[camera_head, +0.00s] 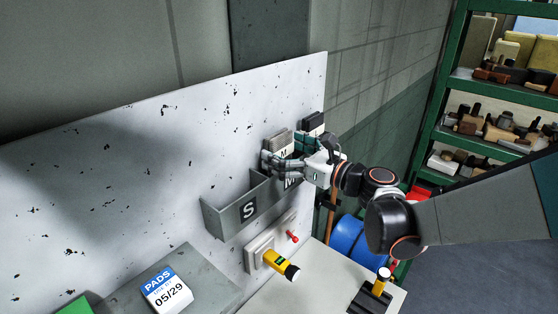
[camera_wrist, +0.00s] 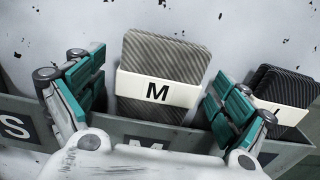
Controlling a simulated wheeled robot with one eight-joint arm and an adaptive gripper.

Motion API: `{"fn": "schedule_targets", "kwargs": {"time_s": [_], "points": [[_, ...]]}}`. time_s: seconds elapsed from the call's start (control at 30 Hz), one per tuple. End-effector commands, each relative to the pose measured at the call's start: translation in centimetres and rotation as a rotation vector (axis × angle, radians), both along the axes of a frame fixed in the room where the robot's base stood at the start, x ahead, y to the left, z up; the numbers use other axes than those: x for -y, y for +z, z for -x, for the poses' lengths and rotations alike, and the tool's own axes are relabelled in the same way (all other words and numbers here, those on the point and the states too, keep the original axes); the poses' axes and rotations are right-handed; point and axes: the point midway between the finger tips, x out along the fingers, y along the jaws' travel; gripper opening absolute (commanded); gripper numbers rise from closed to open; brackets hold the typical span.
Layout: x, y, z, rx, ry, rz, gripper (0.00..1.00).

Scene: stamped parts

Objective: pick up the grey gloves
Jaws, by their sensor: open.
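The grey gloves (camera_wrist: 165,60), a striped bundle with a white band marked M, stand upright in the grey wall bin. They also show in the head view (camera_head: 281,137), partly hidden by my fingers. My gripper (camera_wrist: 157,88) is open, with one teal-padded finger to the left of the gloves and one to the right. Gaps show between the pads and the bundle. In the head view my gripper (camera_head: 282,160) is in front of the bin. The lower end of the gloves is hidden behind the bin's front wall.
The grey bin (camera_head: 224,220) on the white speckled panel has a compartment marked S, which looks empty. A darker glove bundle (camera_wrist: 271,90) stands close to my right finger. Below the bin are a wall plate (camera_head: 256,258) and a yellow torch-like item (camera_head: 280,264).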

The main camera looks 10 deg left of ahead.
Motion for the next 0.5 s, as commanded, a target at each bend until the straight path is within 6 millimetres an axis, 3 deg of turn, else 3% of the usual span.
{"fn": "schedule_targets", "kwargs": {"time_s": [0.1,0.33,0.5], "points": [[-1.26,0.05,-0.70,0.000,0.001,0.000,0.93],[-1.39,0.00,-0.84,0.000,-0.001,0.000,0.93],[-1.38,0.00,-0.83,0.000,-0.001,0.000,0.57]]}}
